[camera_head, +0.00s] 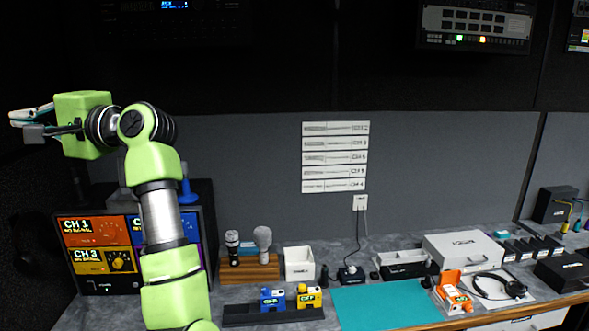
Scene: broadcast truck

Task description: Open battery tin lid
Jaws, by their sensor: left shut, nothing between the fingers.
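I cannot tell for sure which container is the battery tin, as the labels are too small to read. A wide white case (462,249) with a lettered top and a dark spot on its front sits at the back right of the counter; its lid looks shut. A small white box (299,264) with a label on its front stands near the middle. My left gripper (24,123) is raised at the upper left, far from both containers, with its fingers shut and empty. My right gripper is not in view.
A teal mat (388,305) lies clear at the front centre. A black tray (273,313) holds blue and yellow packs. Microphones stand in a wooden block (248,270). An orange box (452,292) and headphones (500,285) sit right. A channel panel (97,232) stands behind my left arm.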

